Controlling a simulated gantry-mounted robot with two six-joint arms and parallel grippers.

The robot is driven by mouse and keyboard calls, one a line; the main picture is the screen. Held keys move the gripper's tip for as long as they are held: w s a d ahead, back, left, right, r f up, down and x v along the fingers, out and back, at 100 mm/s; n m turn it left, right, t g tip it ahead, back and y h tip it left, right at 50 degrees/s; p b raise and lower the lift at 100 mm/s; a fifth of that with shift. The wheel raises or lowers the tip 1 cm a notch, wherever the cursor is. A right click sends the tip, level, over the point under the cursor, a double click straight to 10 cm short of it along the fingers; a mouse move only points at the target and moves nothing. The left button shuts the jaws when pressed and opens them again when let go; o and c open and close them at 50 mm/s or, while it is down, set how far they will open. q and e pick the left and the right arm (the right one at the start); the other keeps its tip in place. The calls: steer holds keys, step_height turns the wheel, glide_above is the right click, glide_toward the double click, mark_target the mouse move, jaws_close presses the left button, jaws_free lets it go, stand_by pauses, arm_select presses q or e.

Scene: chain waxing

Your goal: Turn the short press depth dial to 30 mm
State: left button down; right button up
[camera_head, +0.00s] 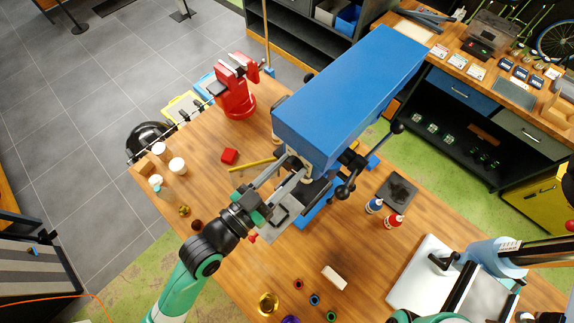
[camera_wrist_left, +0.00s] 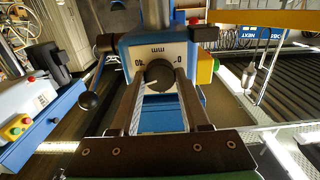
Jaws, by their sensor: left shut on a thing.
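The short press (camera_head: 350,95) is a large blue box-shaped machine standing on the wooden bench. Its depth dial (camera_wrist_left: 158,72) is a round black knob on a pale plate in the left wrist view. The plate (camera_wrist_left: 140,52) carries "mm" above the knob, "40" on the left and "0" on the right, with the lettering upside down. My left gripper (camera_wrist_left: 158,88) is shut on the dial, one finger on each side. In the head view my left gripper (camera_head: 291,172) reaches under the press's head, which hides the dial. The exact setting cannot be read.
A lever with black knobs (camera_head: 345,188) sticks out beside the press. A red vise (camera_head: 236,90) stands behind. Blue and red bottles (camera_head: 375,205) stand to the right.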

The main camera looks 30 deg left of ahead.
arm_select(q)
steer(key=shift+r+n+p, duration=0.1)
steer(key=shift+n+p, duration=0.35)
steer(key=shift+n, duration=0.85)
steer(key=shift+c, duration=1.9)
jaws_free()
steer(key=shift+s, duration=0.1)
steer(key=b+v, duration=0.1)
steer(key=v, duration=1)
steer(key=shift+s+b, duration=0.2)
steer(key=shift+b, duration=0.1)
